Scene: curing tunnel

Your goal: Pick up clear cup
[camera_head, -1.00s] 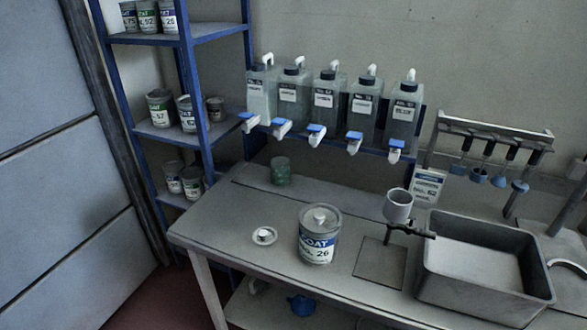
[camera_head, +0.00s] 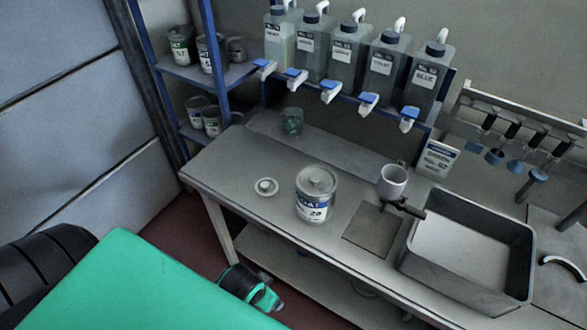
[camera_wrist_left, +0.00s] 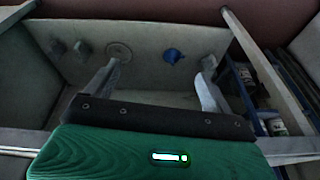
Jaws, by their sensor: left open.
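The clear cup (camera_head: 292,121) looks greenish and see-through. It stands upright at the back of the bench (camera_head: 225,165), below the row of bottles, with nothing touching it. My left gripper (camera_head: 268,299) is low in front of the bench, below its top and well away from the cup. In the left wrist view its two fingers (camera_wrist_left: 158,80) are spread wide with nothing between them. That view faces the under-bench shelf, and the cup is not in it. My right gripper is not in view.
A paint can (camera_head: 316,196) and a small lid-like dish (camera_head: 266,187) stand towards the front of the bench. A grey cup (camera_head: 393,181) sits in a holder beside a deep tray (camera_head: 515,268). A blue item (camera_wrist_left: 174,55) lies below.

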